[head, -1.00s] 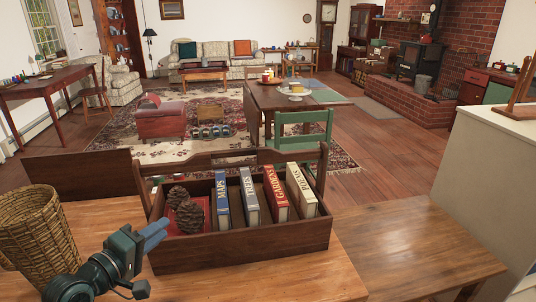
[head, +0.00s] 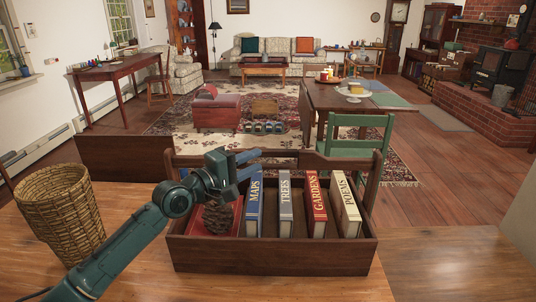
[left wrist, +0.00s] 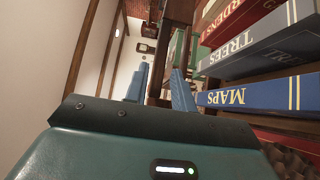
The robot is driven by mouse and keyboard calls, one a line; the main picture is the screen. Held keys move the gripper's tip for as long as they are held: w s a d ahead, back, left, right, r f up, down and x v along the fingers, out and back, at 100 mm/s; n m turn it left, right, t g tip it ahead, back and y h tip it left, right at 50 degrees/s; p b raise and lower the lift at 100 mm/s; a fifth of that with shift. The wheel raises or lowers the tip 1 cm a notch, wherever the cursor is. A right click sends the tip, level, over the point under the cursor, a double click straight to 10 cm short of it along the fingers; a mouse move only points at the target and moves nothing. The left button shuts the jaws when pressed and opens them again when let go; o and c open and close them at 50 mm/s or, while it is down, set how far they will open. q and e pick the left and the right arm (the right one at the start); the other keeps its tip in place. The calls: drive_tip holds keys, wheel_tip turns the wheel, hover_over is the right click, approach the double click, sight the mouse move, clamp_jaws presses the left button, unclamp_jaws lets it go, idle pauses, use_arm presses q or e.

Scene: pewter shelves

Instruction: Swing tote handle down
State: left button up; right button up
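The dark wooden tote (head: 275,257) stands on the wooden table. Its handle (head: 300,158) is raised, with its crossbar along the far side above the tray. My left gripper (head: 246,165) is over the tote's left part, close to the crossbar. In the left wrist view, its two blue fingers (left wrist: 160,88) are apart, and the dark handle bar (left wrist: 177,35) shows in line with the gap between them. I cannot tell whether they touch it. My right gripper is in neither view.
The tote holds books, including Maps (head: 254,205) and Poems (head: 344,205), and a pinecone (head: 218,217) below my left gripper. A wicker basket (head: 60,215) stands left of my left arm. A green chair (head: 360,135) is behind the tote. The tabletop at right is clear.

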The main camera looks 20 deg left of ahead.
sight(268, 154)
use_arm(q)
drive_tip(key=x, duration=0.5)
drive_tip(key=shift+w+d, duration=0.1)
drive_tip(key=shift+w, duration=0.05)
drive_tip(key=shift+c, duration=0.5)
clamp_jaws()
